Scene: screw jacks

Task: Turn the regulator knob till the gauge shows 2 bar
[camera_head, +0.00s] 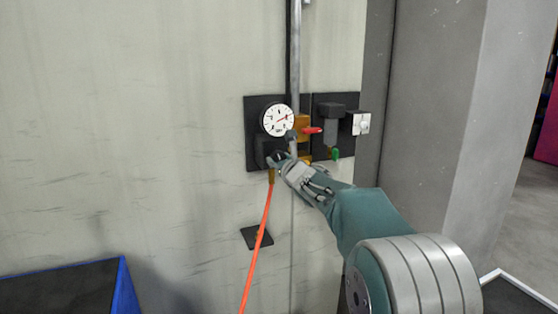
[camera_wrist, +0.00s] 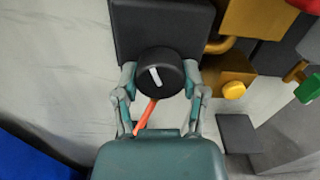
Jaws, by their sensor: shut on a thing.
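The regulator knob (camera_wrist: 160,75) is a black round knob with a white pointer line. It sits on the front of the black regulator body (camera_wrist: 138,25). In the wrist view my gripper (camera_wrist: 160,82) has one finger on each side of the knob and is shut on it. The white pointer line is near upright, its top leaning a little left. In the head view my gripper (camera_head: 283,160) covers most of the knob. The round white gauge (camera_head: 277,119) is above it, with a red needle pointing right and slightly up. Its numbers are too small to read.
An orange hose (camera_head: 259,235) hangs below the regulator. To the right are a red lever (camera_head: 312,130), a green valve handle (camera_head: 335,154) and a dark filter unit (camera_head: 331,125). A grey pipe (camera_head: 295,60) runs up the wall. A blue-edged dark box (camera_head: 70,285) stands lower left.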

